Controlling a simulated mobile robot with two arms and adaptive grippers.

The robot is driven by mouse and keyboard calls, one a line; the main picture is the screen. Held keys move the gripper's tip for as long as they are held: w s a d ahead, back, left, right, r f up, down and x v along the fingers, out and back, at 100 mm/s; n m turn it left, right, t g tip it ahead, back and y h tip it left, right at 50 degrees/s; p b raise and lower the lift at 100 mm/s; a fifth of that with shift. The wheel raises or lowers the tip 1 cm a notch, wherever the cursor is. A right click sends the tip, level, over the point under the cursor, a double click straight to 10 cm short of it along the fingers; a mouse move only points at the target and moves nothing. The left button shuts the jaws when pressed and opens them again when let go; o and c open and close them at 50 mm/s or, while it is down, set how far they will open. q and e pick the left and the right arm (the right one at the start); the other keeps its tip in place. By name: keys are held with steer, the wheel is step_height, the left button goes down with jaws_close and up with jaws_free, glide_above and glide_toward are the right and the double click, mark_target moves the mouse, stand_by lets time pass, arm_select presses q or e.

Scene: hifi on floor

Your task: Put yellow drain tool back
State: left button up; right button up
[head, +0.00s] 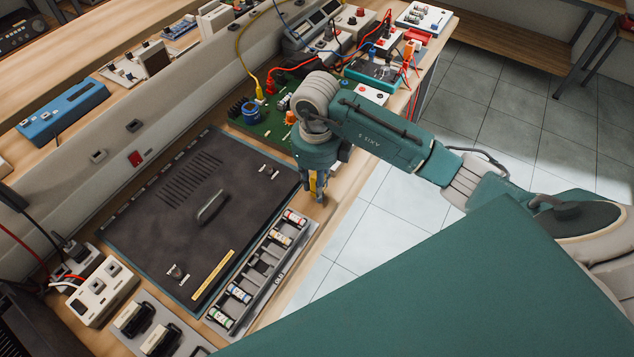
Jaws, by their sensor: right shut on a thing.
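My right gripper (316,193) points down over the bench edge, at the right corner of a dark flat panel (150,225). It is shut on a small yellow thing (313,184), which looks like the yellow drain tool; the fingers and wrist hide most of it. Whether its lower end touches anything I cannot tell. A flat yellow strip (213,275) lies on the panel's near right part. My left gripper is not in view.
A grey tray (279,271) with several small cylinders lies along the bench edge. A green circuit board (265,122) sits behind the gripper. Wired instruments crowd the back, including a teal meter (374,73). A white socket block (101,290) stands at the left.

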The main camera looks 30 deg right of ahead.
steer(key=shift+f, duration=0.25)
steer(key=o, duration=1.1)
steer(key=shift+r, duration=0.2)
steer(key=shift+w+r, duration=0.1)
steer(key=shift+r, duration=0.15)
step_height(320, 180, up, 7)
steer(key=shift+f+b, duration=0.1)
steer(key=shift+b, duration=1)
steer(key=shift+r+p, duration=0.3)
steer(key=shift+r, duration=2)
